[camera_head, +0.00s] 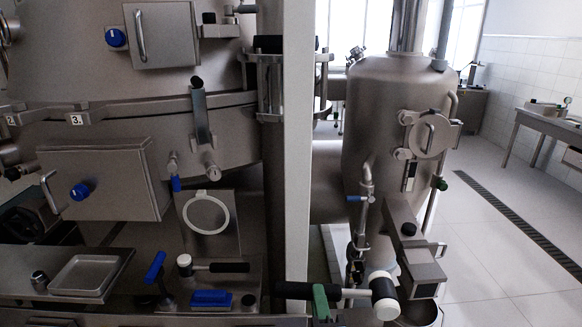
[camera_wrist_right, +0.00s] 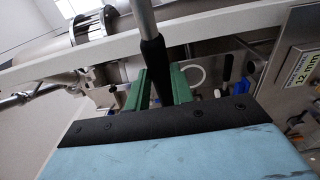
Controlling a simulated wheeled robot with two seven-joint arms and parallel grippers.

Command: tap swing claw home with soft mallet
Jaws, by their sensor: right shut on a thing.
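In the head view my right gripper (camera_head: 320,298), with green fingers, is low in the middle. It is shut on the black handle of a mallet (camera_head: 385,298). The mallet lies roughly level, its dark head with pale faces to the right of the gripper. In the right wrist view the gripper (camera_wrist_right: 158,88) has its green fingers around the black grip, with the metal shaft (camera_wrist_right: 143,18) running upward. Claw-like clamps sit on the separator's rim at the left, one labelled 3 (camera_head: 78,118). The mallet head is apart from them. My left gripper is not in view.
A pale post (camera_head: 298,150) stands between the separator and the steel tank (camera_head: 385,110). A second, white-headed mallet (camera_head: 215,267), a blue brush (camera_head: 211,298) and a metal tray (camera_head: 85,275) are on the bench. Open floor (camera_head: 490,250) lies at the right.

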